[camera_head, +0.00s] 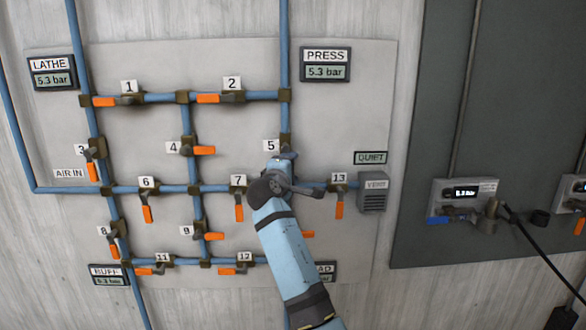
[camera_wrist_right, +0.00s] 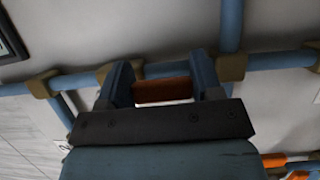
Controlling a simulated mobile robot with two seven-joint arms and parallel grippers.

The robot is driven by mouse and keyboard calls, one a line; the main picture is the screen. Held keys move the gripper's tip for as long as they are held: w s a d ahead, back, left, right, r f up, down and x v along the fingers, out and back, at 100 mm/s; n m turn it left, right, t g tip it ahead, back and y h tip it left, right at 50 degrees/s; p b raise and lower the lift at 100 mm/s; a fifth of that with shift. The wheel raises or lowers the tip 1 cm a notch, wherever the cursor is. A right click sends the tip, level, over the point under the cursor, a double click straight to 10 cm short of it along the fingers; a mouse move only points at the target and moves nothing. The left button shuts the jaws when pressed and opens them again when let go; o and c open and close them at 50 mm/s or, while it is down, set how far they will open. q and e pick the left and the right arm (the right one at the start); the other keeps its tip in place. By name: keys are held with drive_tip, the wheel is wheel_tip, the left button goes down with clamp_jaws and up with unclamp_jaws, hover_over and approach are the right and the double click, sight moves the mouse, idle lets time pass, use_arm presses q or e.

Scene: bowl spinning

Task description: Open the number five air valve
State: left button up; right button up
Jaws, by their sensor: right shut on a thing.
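The white label 5 (camera_head: 271,146) marks the number five air valve (camera_head: 286,139) on the vertical blue pipe at the right of the panel. My right arm comes up from below, and its gripper (camera_head: 282,158) is at this valve, just below the label. The arm and gripper hide the valve's handle in the head view. In the right wrist view, an orange valve handle (camera_wrist_right: 162,90) lies between the two fingers of my right gripper (camera_wrist_right: 162,82), which is shut on it. My left gripper is not in view.
Several other numbered valves with orange handles surround it, including valve 4 (camera_head: 203,150), valve 7 (camera_head: 239,213) and valve 13 (camera_head: 339,209). The PRESS gauge (camera_head: 325,65) reads 5.3 bar.

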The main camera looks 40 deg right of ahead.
drive_tip(key=shift+a, duration=0.1)
idle(0.5)
drive_tip(key=o, duration=1.3)
drive_tip(key=b+v, duration=0.1)
drive_tip(key=v, duration=1.2)
drive_tip(key=shift+s+a+r, duration=0.15)
drive_tip(key=shift+s+a, duration=0.1)
